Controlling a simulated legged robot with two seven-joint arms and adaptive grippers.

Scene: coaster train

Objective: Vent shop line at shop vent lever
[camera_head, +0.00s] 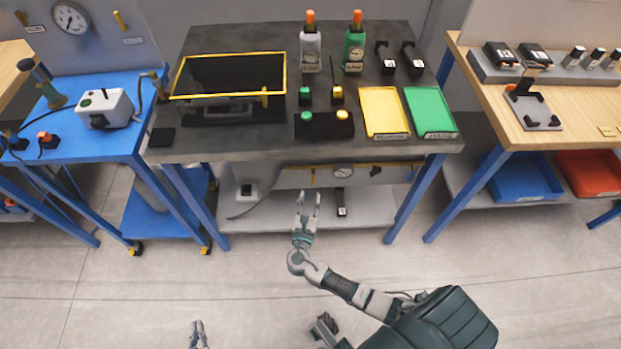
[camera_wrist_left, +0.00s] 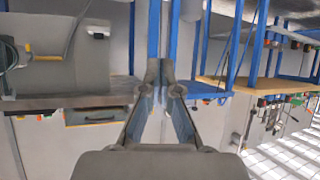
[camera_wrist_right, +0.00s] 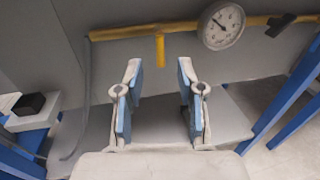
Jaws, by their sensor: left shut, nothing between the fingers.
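A yellow lever (camera_wrist_right: 160,50) hangs straight down from a yellow pipe (camera_wrist_right: 120,32) under the middle table; I cannot read a label on it. In the right wrist view my right gripper (camera_wrist_right: 159,82) is open and empty. Its fingertips are on either side of the lever's lower end in the picture; I see no contact. In the head view the right gripper (camera_head: 308,196) is below the table's front edge. My left gripper (camera_head: 199,328) is low at the bottom of the head view, away from the table. It is shut and empty in the left wrist view (camera_wrist_left: 166,75).
A round gauge (camera_wrist_right: 222,25) and a black handle (camera_wrist_right: 281,19) sit on the pipe right of the lever. The dark tabletop (camera_head: 240,140) overhangs the pipe. A grey lower shelf (camera_head: 270,213) and blue table legs (camera_head: 403,205) bound the space.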

